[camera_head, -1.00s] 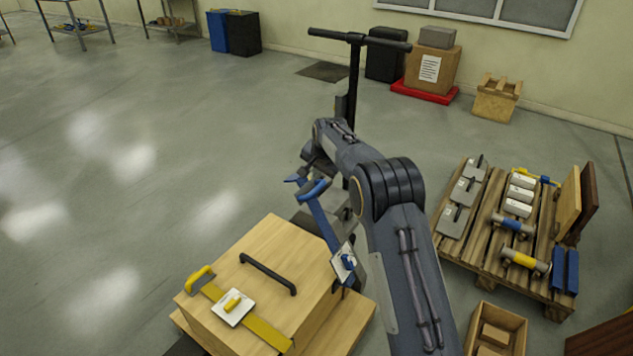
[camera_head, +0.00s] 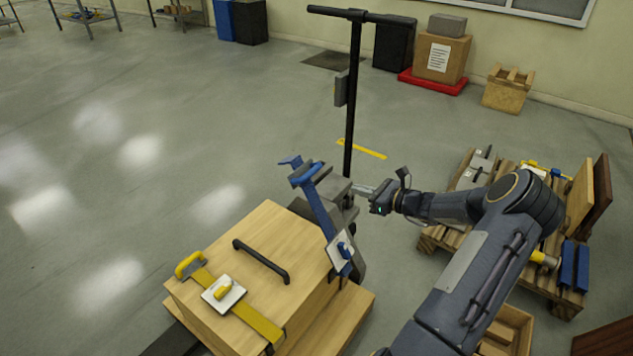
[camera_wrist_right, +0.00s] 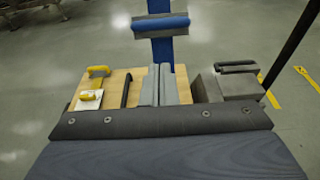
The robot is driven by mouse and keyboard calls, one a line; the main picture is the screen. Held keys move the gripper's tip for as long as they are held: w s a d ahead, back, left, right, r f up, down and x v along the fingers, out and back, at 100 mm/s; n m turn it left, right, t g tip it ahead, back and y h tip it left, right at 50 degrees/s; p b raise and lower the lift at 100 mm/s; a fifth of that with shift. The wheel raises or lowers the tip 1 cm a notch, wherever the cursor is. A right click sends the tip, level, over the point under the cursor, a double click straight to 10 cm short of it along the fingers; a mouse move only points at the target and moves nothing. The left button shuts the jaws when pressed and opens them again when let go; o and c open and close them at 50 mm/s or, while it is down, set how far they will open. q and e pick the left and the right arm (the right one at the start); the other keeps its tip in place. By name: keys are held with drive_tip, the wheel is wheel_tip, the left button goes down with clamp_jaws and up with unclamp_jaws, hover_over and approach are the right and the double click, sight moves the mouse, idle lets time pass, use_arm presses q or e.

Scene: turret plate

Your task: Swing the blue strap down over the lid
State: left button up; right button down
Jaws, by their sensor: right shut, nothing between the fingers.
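The blue strap (camera_head: 318,213) stands raised at the right edge of the wooden lid (camera_head: 222,262), leaning a little left, with a grip bar at its top end. A white plate with a blue knob (camera_head: 341,250) is on its lower part. In the right wrist view the strap (camera_wrist_right: 162,52) rises beyond the fingers. My right gripper (camera_head: 360,189) is shut and empty, just right of the strap by a grey block; its fingers (camera_wrist_right: 160,85) show in the wrist view. A yellow strap (camera_head: 257,321) lies flat across the lid's left part. My left gripper is not in view.
A black handle (camera_head: 262,261) sticks up from the lid. A black post with a crossbar (camera_head: 353,100) stands behind the strap. A pallet with tools and blocks (camera_head: 432,238) is at the right, with an open wooden box (camera_head: 515,318) before it. The floor at left is clear.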

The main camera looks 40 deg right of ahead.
drive_tip(key=r+x, duration=0.1)
drive_tip(key=x, duration=1.2)
drive_tip(key=shift+w, duration=0.4)
drive_tip(key=shift+a, duration=0.15)
drive_tip(key=shift+g, duration=0.7)
drive_tip(key=x, duration=0.2)
drive_tip(key=p+x, duration=0.1)
drive_tip(key=x, duration=0.3)
drive_tip(key=shift+w+a+r, duration=0.15)
drive_tip(key=shift+w+r, duration=0.05)
drive_tip(key=shift+w, duration=0.2)
drive_tip(key=f+b+x, duration=0.1)
drive_tip(key=b+x, duration=0.4)
drive_tip(key=x, duration=0.6)
drive_tip(key=shift+s, duration=0.15)
drive_tip(key=shift+s+d+f, duration=0.1)
drive_tip(key=shift+d, duration=0.15)
